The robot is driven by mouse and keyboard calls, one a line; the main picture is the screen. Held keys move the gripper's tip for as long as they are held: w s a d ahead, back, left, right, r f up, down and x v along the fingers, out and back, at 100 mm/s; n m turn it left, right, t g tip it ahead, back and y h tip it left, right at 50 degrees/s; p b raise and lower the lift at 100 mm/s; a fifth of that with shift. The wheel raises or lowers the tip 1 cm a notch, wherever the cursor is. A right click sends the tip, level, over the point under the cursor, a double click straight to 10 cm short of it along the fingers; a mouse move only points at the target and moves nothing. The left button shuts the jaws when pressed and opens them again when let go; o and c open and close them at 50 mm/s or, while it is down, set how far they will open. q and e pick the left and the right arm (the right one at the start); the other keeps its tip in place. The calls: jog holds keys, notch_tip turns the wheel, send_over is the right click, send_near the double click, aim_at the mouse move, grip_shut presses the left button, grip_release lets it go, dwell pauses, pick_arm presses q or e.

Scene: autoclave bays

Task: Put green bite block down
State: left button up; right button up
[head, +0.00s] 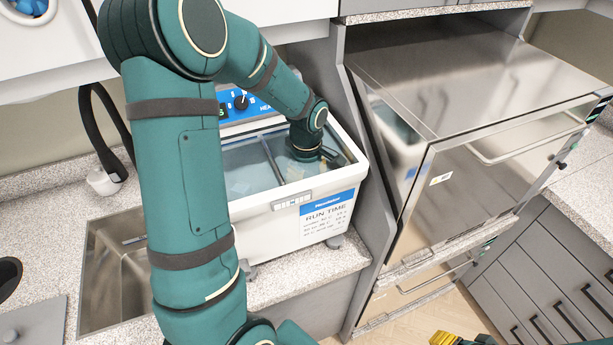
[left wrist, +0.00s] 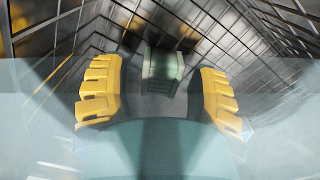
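My left arm reaches into the white ultrasonic cleaner (head: 318,222), and its gripper is hidden down inside the tank in the head view. In the left wrist view my left gripper (left wrist: 160,95) has its yellow fingers spread apart. A pale grey-green block (left wrist: 162,72), which looks like the green bite block, lies between and just beyond the fingers. A gap shows on each side of it, so the fingers do not appear to touch it. Wire mesh walls surround it. My right gripper (head: 445,339) shows only as yellow finger parts at the bottom edge of the head view.
A sink (head: 120,265) is left of the cleaner. A tall steel cabinet (head: 480,170) stands close on the right, behind a grey side panel. The tank rim and mesh basket walls (left wrist: 50,85) closely surround my left gripper. Grey drawers (head: 550,270) are at lower right.

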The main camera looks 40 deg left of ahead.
aim_at(306, 177)
pick_arm(q)
jog(key=shift+r, duration=0.25)
notch_tip(306, 177, up, 12)
jog(key=shift+p, duration=0.35)
jog(key=shift+f, duration=0.1)
dwell(0.4)
